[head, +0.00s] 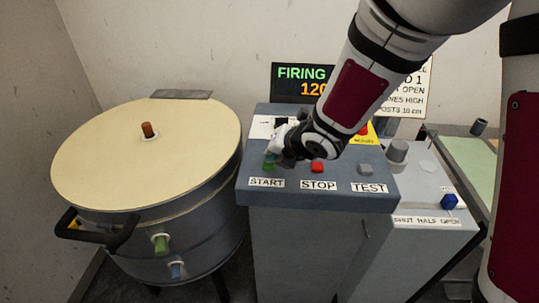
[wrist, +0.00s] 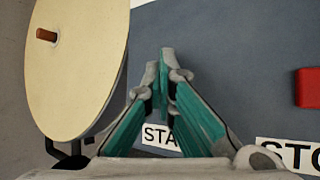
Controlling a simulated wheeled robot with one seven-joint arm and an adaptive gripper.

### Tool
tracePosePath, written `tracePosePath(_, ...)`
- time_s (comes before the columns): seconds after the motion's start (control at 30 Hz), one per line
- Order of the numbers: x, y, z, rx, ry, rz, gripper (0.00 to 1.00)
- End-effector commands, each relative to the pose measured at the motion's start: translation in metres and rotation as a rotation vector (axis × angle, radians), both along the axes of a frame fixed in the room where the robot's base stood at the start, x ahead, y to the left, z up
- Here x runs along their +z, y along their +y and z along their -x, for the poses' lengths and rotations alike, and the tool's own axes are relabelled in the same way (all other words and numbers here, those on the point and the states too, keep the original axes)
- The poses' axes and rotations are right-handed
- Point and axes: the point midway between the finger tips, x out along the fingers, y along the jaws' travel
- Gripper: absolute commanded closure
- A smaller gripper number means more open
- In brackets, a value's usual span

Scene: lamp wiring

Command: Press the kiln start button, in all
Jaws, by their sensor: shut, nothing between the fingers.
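The green start button (head: 268,166) shows partly above the START label (head: 266,182) on the grey control box (head: 262,200) in the head view. My gripper (head: 271,157) is shut and empty, pointing down right at the button and partly covering it. I cannot tell whether the tips touch it. In the wrist view my closed fingertips (wrist: 163,62) are over the grey panel, above the partly covered START label (wrist: 155,136); the button is hidden there. The display (head: 301,82) reads FIRING with 120 below, its right part hidden by my arm.
The red stop button (head: 317,167) and grey test button (head: 366,169) are right of start. The round kiln (head: 190,215) with its cream lid (head: 100,150) stands at left. A lower box with a blue knob (head: 449,201) stands at right.

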Motion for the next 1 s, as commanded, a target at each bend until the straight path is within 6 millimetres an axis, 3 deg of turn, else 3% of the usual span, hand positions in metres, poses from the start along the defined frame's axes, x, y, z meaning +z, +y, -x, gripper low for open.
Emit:
tracePosePath(0.27,0.015,0.000,0.001,0.000,0.000,0.000,1.00)
tracePosePath(0.63,0.017,0.000,0.000,-0.001,-0.001,0.000,1.00)
tracePosePath(1.0,0.049,-0.001,0.002,-0.003,-0.001,0.000,1.00)
